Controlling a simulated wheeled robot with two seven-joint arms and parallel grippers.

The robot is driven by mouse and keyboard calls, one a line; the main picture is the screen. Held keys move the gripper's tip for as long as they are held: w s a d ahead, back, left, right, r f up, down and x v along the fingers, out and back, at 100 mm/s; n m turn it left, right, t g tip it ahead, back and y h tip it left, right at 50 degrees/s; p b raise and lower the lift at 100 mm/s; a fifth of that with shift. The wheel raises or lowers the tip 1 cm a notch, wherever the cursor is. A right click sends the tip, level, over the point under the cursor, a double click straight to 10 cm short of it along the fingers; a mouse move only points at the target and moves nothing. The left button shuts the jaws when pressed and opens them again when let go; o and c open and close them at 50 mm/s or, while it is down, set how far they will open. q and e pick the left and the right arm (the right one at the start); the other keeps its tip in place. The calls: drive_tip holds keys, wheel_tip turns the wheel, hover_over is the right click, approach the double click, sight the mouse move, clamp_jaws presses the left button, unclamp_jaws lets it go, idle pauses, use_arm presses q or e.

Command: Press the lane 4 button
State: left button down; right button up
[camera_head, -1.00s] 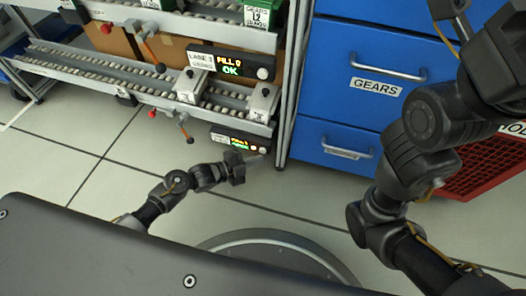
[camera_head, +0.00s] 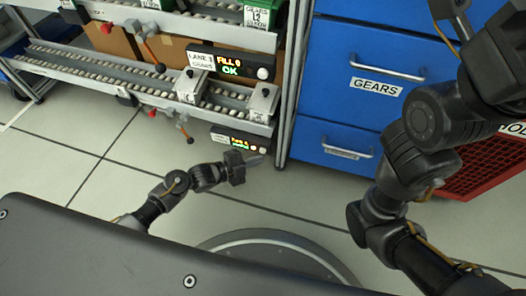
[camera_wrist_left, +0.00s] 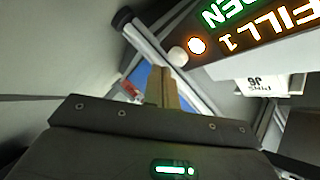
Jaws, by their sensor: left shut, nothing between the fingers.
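The lower lane panel (camera_head: 234,139) is a dark display low on the rack; its lane number is too small to read in the head view. In the left wrist view, a display (camera_wrist_left: 262,32) reads FILL 1 and OPEN, upside down. It has a lit orange lamp (camera_wrist_left: 197,46) and a white round button (camera_wrist_left: 178,56) at its end. My left gripper (camera_head: 257,160) is shut and empty, just below the panel's right end. Its fingertips (camera_wrist_left: 165,75) appear close to the white button, with a small gap in the picture. My right arm shows at the right, but its fingers do not.
Above is the lane 3 panel (camera_head: 229,64), reading FILL 0 and OK, with a white button (camera_head: 263,73). Roller lanes (camera_head: 90,67) run left. A rack post (camera_head: 291,90) and blue drawer cabinet (camera_head: 345,100) stand right. A red crate (camera_head: 485,168) is partly behind my right arm.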

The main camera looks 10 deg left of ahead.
idle(0.4)
use_arm(q)
drive_tip(key=shift+w, duration=0.45)
drive_tip(key=shift+w, duration=0.45)
idle(0.5)
idle(0.4)
drive_tip(key=shift+s+p, duration=0.4)
drive_tip(key=shift+s, duration=0.45)
drive_tip(key=s+p, duration=0.2)
drive_tip(key=s, duration=0.3)
drive_tip(key=shift+a, duration=0.15)
